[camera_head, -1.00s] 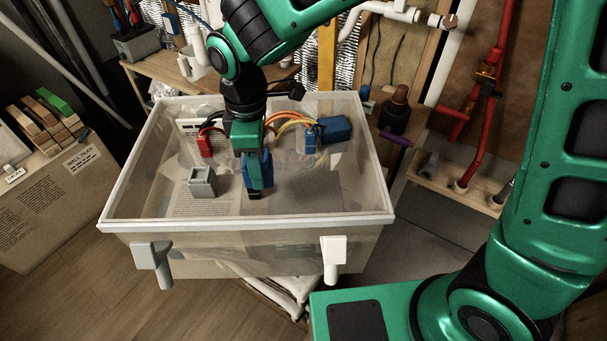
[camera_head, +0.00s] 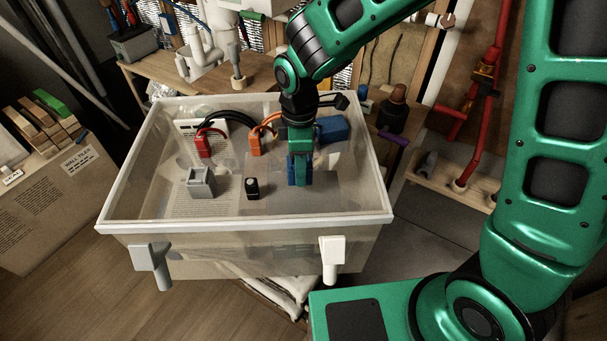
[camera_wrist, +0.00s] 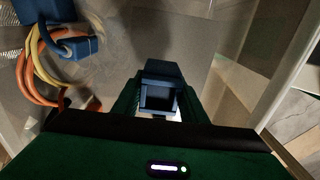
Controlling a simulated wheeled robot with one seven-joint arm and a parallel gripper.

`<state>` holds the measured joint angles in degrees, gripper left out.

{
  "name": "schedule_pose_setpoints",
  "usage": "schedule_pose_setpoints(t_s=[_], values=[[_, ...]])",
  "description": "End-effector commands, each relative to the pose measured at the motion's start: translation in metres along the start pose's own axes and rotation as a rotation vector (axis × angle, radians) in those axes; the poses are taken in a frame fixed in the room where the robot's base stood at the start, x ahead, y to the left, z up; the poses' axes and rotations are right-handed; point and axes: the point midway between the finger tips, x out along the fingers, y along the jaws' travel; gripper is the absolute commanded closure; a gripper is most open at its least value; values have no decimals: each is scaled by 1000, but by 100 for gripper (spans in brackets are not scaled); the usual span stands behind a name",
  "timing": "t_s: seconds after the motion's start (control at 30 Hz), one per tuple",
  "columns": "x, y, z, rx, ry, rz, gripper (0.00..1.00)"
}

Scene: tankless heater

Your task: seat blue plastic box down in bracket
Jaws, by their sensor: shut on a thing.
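My gripper (camera_head: 300,178) is inside the clear tub, right of its middle, pointing down. It is shut on a small blue plastic box (camera_wrist: 160,94), which shows a hollow, open side between the fingers in the wrist view. In the head view the box is mostly covered by the fingers. A grey, open-topped square holder (camera_head: 200,181), which may be the bracket, stands on the tub floor left of my gripper, apart from it. I cannot tell how high the held box is above the floor.
The white-rimmed tub (camera_head: 245,227) has walls all around. A black block (camera_head: 252,188) stands between the grey holder and my gripper. A red connector (camera_head: 204,146), an orange connector (camera_head: 256,145) and a larger blue block (camera_head: 332,130) with cables lie towards the back.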

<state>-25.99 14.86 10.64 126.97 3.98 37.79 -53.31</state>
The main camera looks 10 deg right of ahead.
Motion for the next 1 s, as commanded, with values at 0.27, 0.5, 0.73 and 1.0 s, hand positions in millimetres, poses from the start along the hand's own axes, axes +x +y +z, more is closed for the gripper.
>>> schedule_pose_setpoints(t_s=[0.27,0.5,0.73,1.0], values=[[14,5,10,0,0,-1,93],[42,5,10,0,-1,-1,93],[43,5,10,0,0,1,93],[47,5,10,1,0,0,45]])
